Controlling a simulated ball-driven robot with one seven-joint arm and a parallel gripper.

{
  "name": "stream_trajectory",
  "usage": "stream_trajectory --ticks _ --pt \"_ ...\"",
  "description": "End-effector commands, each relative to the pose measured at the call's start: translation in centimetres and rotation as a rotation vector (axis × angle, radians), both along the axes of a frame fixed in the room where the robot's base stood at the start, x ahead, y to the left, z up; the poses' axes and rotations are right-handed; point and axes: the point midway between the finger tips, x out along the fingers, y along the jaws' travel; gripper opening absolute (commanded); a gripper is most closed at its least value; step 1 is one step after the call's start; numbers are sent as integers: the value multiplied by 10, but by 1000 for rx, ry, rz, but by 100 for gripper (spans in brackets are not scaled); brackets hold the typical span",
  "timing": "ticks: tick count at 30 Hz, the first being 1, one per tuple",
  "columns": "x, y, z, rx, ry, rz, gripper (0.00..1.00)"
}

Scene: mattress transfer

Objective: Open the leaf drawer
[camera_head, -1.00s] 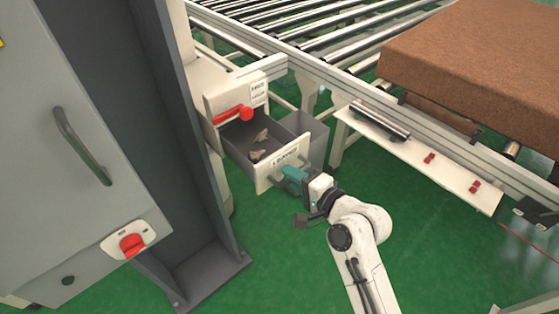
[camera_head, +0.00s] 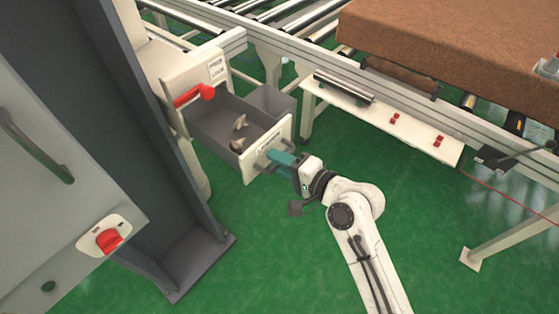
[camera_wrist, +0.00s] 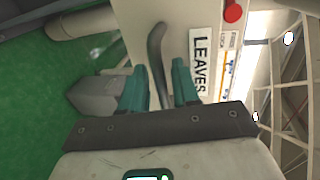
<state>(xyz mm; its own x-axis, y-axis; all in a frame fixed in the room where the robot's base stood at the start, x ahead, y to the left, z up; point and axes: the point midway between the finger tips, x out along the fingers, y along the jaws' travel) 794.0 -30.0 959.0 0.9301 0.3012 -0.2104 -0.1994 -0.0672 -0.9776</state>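The leaf drawer (camera_head: 222,140) stands pulled out of its white housing (camera_head: 196,84), with a dark inside and a few pale leaf-like pieces (camera_head: 238,130) in it. Its white front panel (camera_head: 250,163) faces my arm. The wrist view shows the "LEAVES" label (camera_wrist: 199,65) and the grey bar handle (camera_wrist: 155,50) on that panel. My gripper (camera_wrist: 161,72) has its teal fingers on both sides of the handle, close against it. The gripper also shows at the drawer front in the head view (camera_head: 272,159); the handle is mostly hidden there.
A grey bin (camera_head: 272,103) stands behind the drawer. A grey column (camera_head: 150,150) and cabinet (camera_head: 45,190) are at left. A roller conveyor with a brown mattress (camera_head: 450,45) lies behind. Green floor is free in front.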

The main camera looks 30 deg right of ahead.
Motion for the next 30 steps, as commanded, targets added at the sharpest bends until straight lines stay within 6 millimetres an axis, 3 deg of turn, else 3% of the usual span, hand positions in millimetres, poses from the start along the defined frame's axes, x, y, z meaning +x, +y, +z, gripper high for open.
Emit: stream_trajectory --ticks 10,21,30 --pt "-9 -3 1 0 -1 -1 30" --pt "-72 -23 14 -1 1 -1 30" --pt "-99 -32 22 0 0 0 30"
